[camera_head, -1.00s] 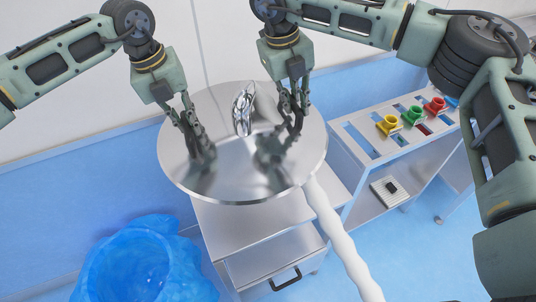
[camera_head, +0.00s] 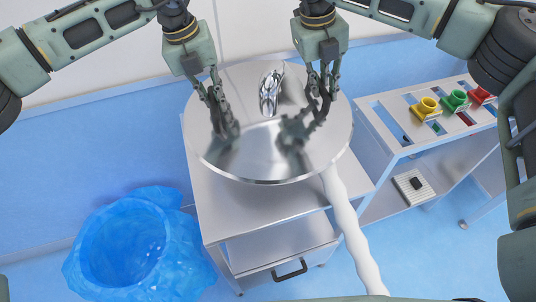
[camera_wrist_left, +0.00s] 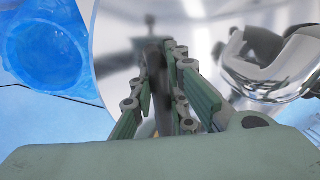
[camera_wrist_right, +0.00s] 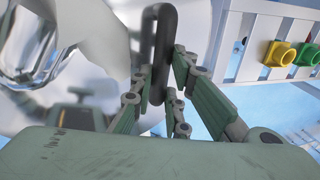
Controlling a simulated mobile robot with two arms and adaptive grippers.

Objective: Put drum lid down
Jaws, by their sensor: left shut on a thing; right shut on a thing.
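The drum lid (camera_head: 258,160) is a round, shiny metal disc with a bright curved metal fitting (camera_head: 270,90) at its middle. It is over the top of a grey cabinet; I cannot tell if it touches. My left gripper (camera_head: 222,112) is shut on a dark handle at the lid's left side, and this handle (camera_wrist_left: 155,75) shows between the fingers in the left wrist view. My right gripper (camera_head: 319,98) is shut on the lid's right handle, a dark loop (camera_wrist_right: 160,50) in the right wrist view. The lid mirrors both grippers.
The grey cabinet (camera_head: 260,215) has a drawer with a black handle (camera_head: 290,269). A blue-lined bin (camera_head: 130,250) stands on the floor at left. A white hose (camera_head: 348,230) runs down from the lid's right edge. A right-hand rack (camera_head: 385,112) holds yellow, green and red fittings.

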